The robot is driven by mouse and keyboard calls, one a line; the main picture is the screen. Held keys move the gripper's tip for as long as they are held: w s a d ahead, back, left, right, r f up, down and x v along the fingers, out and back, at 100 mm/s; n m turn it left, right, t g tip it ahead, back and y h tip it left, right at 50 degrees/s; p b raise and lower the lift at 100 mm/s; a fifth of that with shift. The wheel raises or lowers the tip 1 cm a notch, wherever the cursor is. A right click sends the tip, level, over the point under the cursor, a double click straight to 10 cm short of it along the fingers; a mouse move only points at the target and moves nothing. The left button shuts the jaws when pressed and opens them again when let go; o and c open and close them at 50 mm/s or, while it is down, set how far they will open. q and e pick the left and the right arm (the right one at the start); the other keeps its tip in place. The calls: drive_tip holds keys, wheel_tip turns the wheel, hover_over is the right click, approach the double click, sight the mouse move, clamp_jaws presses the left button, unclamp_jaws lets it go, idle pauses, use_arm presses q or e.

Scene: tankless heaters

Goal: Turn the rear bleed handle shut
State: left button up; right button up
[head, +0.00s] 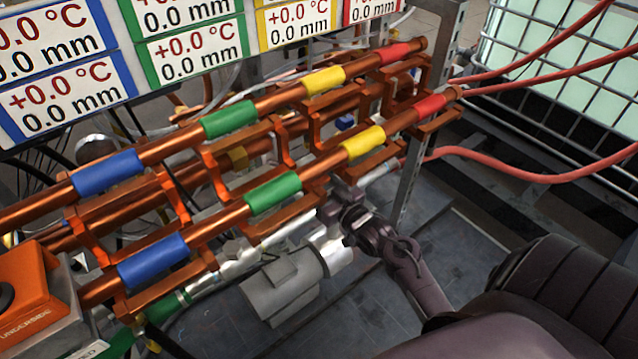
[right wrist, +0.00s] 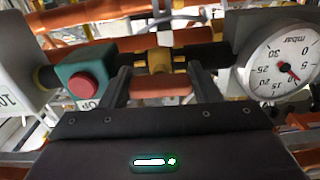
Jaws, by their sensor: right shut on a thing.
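My right gripper (head: 343,212) comes in from the lower right in the head view and reaches in under the copper pipes, beside a grey cylindrical fitting. In the right wrist view its two dark fingers (right wrist: 160,78) stand apart, on either side of a brass-yellow piece (right wrist: 160,60) with dark bars on both sides. This looks like the bleed handle, with the gripper shut on it. The exact contact at the fingertips is hard to make out. The handle is hidden or too small to tell in the head view. My left gripper is not in view.
A pressure gauge (right wrist: 285,65) stands close on the right and a green box with a red button (right wrist: 84,82) close on the left. Copper pipes with coloured bands (head: 272,192) run just above the gripper. Red hoses (head: 540,176) lead off right.

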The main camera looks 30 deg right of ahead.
drive_tip(key=shift+r, duration=0.1)
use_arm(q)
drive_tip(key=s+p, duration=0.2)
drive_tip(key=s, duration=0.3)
use_arm(e)
drive_tip(key=shift+r+m, duration=0.15)
drive_tip(key=shift+m, duration=0.75)
drive_tip(key=m+p, duration=0.2)
drive_tip(key=shift+m+p, duration=0.3)
drive_tip(key=shift+p, duration=0.1)
drive_tip(key=m+p, duration=0.3)
drive_tip(key=shift+a+m, duration=0.15)
drive_tip(key=shift+m, duration=0.15)
drive_tip(key=m+p, duration=0.2)
drive_tip(key=m, duration=0.1)
drive_tip(key=shift+r+m, duration=0.1)
drive_tip(key=shift+m, duration=0.3)
drive_tip(key=m+p, duration=0.2)
drive_tip(key=m, duration=0.1)
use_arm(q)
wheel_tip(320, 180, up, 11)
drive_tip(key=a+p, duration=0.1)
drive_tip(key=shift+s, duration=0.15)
use_arm(e)
drive_tip(key=shift+m, duration=1.2)
use_arm(q)
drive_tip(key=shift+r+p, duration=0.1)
drive_tip(key=shift+p, duration=0.2)
